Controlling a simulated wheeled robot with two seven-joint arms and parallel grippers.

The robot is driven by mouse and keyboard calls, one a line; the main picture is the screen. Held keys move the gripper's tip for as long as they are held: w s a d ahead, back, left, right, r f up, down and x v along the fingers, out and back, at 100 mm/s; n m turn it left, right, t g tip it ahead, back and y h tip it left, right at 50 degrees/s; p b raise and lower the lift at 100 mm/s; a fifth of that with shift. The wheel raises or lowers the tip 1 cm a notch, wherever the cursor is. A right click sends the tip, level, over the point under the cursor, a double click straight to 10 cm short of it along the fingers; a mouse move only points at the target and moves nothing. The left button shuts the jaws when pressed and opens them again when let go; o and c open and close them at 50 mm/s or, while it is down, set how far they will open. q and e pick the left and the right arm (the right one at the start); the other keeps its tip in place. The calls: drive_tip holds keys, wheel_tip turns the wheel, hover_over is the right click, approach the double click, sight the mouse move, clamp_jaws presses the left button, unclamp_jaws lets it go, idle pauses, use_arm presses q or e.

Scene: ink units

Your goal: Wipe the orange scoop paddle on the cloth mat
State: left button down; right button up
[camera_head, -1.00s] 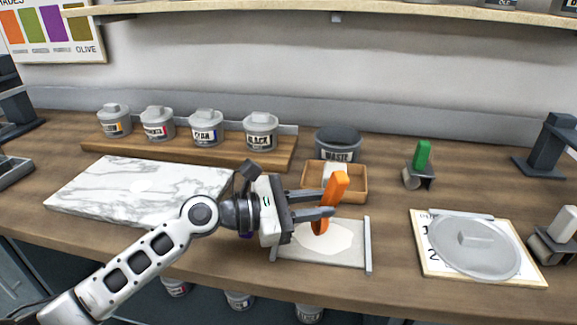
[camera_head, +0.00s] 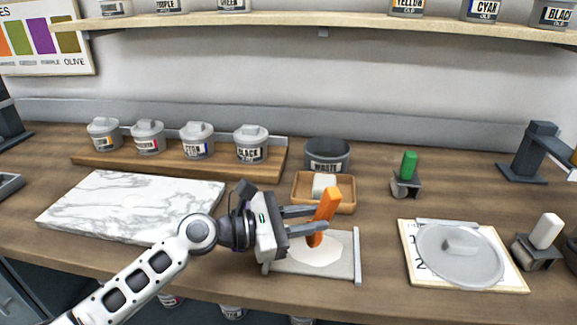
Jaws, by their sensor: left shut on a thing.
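The orange scoop paddle (camera_head: 327,205) is upright and slightly tilted, held between the fingers of my left gripper (camera_head: 313,220). My left gripper is shut on it and reaches in from the left. The cloth mat (camera_head: 341,268) lies under the paddle, grey with a pale cream patch and a light bar along its right edge. The paddle's lower end is over the pale patch, partly hidden by a finger; I cannot tell whether it touches the cloth. My right gripper is not in view.
A wooden tray (camera_head: 345,207) with a white block and a dark waste tub (camera_head: 327,155) stand behind the mat. A marble slab (camera_head: 120,203) lies left. A green-handled tool (camera_head: 408,167) on a stand and a round clear disc (camera_head: 460,267) on a card are right.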

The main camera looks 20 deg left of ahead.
sight(323, 207)
use_arm(q)
drive_tip(key=shift+w+d+r+p, duration=0.1)
drive_tip(key=shift+w+d+p, duration=0.05)
drive_tip(key=shift+d+p, duration=0.5)
drive_tip(key=shift+w+d+r+p, duration=0.1)
drive_tip(key=shift+d+p, duration=0.3)
drive_tip(key=shift+d, duration=0.3)
wheel_tip(323, 207, up, 3)
drive_tip(key=shift+f+p, duration=0.1)
drive_tip(key=shift+p, duration=0.35)
drive_tip(key=shift+a+r, duration=0.1)
drive_tip(key=shift+r, duration=2.4)
